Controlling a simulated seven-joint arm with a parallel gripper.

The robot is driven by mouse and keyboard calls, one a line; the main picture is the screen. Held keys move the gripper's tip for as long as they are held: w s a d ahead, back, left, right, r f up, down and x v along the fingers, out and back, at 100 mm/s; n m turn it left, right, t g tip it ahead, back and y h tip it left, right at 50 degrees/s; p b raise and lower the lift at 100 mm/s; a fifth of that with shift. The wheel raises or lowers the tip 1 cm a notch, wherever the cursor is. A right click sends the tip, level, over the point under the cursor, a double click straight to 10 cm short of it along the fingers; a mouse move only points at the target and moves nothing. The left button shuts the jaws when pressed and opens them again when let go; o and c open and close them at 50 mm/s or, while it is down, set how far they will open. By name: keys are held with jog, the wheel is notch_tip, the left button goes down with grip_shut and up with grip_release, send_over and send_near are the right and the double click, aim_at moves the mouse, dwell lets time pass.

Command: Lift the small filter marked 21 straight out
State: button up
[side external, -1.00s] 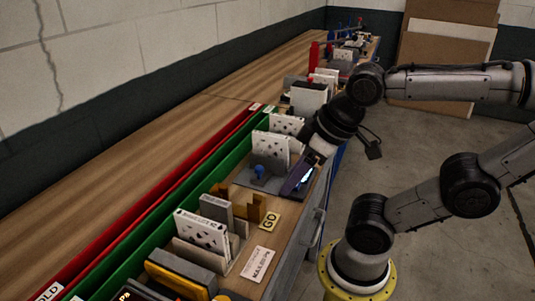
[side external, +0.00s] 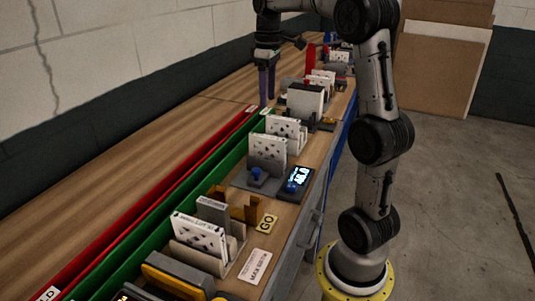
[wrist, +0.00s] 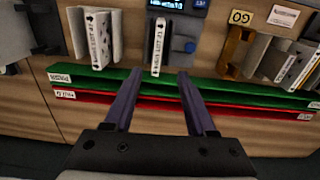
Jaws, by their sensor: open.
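Several white boxed filters with dark dots stand upright in holders along the bench. One filter (side external: 268,147) is in a grey stand with a blue knob, and it also shows in the wrist view (wrist: 159,47). Another filter (side external: 285,128) stands just behind it, seen in the wrist view (wrist: 97,40) to the left. A third filter (side external: 200,235) is in the near holder. I cannot read 21 on any of them. My gripper (side external: 267,92) points down, open and empty, above the far part of the rails. In the wrist view its fingers (wrist: 155,80) are apart, with nothing between them.
A green rail (side external: 187,198) and a red rail (side external: 150,201) run along the bench behind the filters. A small lit display (side external: 298,181) sits beside the grey stand. A GO label (side external: 266,222) lies near a brown bracket (side external: 247,208). Bare wood lies left of the rails.

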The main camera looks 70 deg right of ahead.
aim_at(268, 137)
jog(key=f, duration=0.9)
jog(key=shift+s+d, duration=0.2)
jog(key=shift+d, duration=0.15)
jog(key=shift+w+a+f, duration=0.1)
jog(key=shift+w+f, duration=0.1)
jog(key=shift+f, duration=1.15)
jog(key=shift+w+f, duration=0.15)
jog(key=shift+f, duration=1.15)
grip_shut()
